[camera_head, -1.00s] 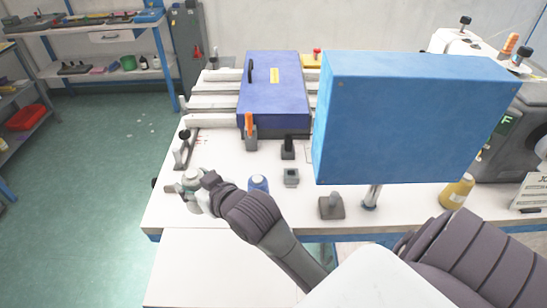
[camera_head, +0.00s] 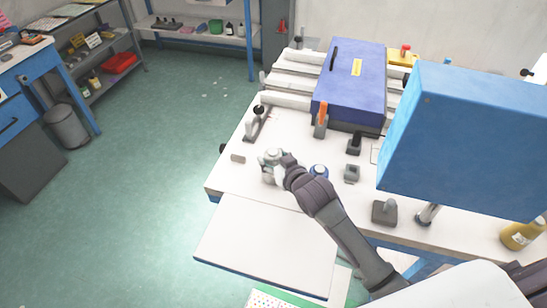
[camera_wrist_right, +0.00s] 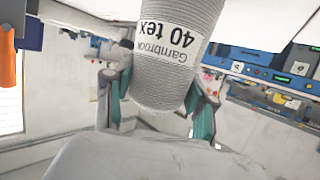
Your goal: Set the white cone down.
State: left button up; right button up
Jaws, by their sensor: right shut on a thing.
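The white cone (camera_wrist_right: 172,60) is a ribbed thread cone with a label reading "Gambrook 40 tex". It fills the upper middle of the right wrist view. My right gripper (camera_wrist_right: 158,108) is shut on it, with one teal-padded finger on each side. In the head view my right gripper (camera_head: 273,162) is over the left front part of the white table (camera_head: 229,178). The cone is hard to make out there, and I cannot tell whether it touches the table. My left gripper is not in view.
A purple-blue case (camera_head: 350,82) and a large blue box (camera_head: 465,140) are farther right. A lower white board (camera_head: 265,245) is in front.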

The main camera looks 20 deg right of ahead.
jog(key=o, duration=1.4)
jog(key=shift+f, duration=0.1)
jog(key=shift+s, duration=0.3)
jog(key=v, duration=0.5)
jog(key=b+v, duration=0.1)
jog(key=v, duration=0.5)
jog(key=shift+s+d+r, duration=0.15)
jog(key=shift+r, duration=0.2)
jog(key=shift+f, duration=0.1)
